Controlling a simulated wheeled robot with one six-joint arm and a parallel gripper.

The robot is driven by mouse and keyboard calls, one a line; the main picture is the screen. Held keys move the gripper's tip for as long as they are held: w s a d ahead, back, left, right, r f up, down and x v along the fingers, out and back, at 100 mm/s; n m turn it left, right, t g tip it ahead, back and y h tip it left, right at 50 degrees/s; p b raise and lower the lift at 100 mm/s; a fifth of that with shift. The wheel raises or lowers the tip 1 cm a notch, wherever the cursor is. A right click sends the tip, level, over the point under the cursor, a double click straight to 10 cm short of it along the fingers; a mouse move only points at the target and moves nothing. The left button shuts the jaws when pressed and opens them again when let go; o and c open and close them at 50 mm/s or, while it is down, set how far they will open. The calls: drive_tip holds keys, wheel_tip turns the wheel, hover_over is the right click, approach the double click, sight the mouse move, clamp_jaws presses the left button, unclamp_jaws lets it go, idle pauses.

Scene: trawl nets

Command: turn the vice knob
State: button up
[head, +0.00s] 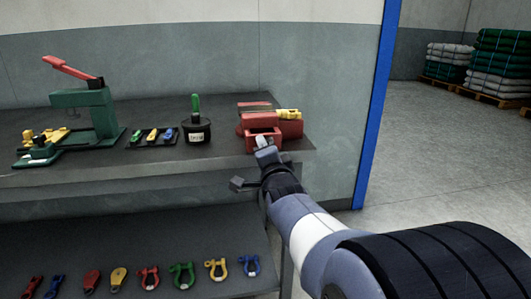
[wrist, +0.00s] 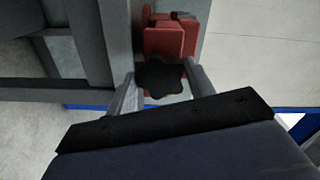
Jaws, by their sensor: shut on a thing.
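The red vice (head: 262,141) stands at the right end of the dark bench top; a yellow piece (head: 289,114) shows at its jaws. The vice's red body also shows at the top of the wrist view (wrist: 165,40). The black, lobed vice knob (wrist: 162,78) is in front of it, facing the wrist camera. My gripper (head: 265,149) is at the front of the vice. In the wrist view its two grey fingers lie on either side of the knob, shut on it. In the head view the gripper hides the knob.
A black pot with a green handle (head: 197,133), a tray of small tools (head: 153,137) and a green press with a red lever (head: 85,110) stand left of the vice. Several coloured shackles (head: 183,275) lie on the lower shelf. Open floor (head: 430,160) lies to the right.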

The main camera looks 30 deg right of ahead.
drive_tip(key=m+p, duration=0.1)
drive_tip(key=m, duration=0.5)
drive_tip(key=shift+s+d+m+p, duration=0.1)
drive_tip(key=shift+m+p, duration=0.3)
drive_tip(key=shift+m, duration=2.4)
drive_tip(key=shift+m, duration=0.8)
drive_tip(key=o, duration=1)
drive_tip(key=shift+r, duration=0.2)
drive_tip(key=shift+c, duration=0.2)
drive_tip(key=shift+s, duration=0.1)
drive_tip(key=p+v, duration=0.2)
drive_tip(key=v, duration=0.8)
drive_tip(key=shift+s, duration=0.3)
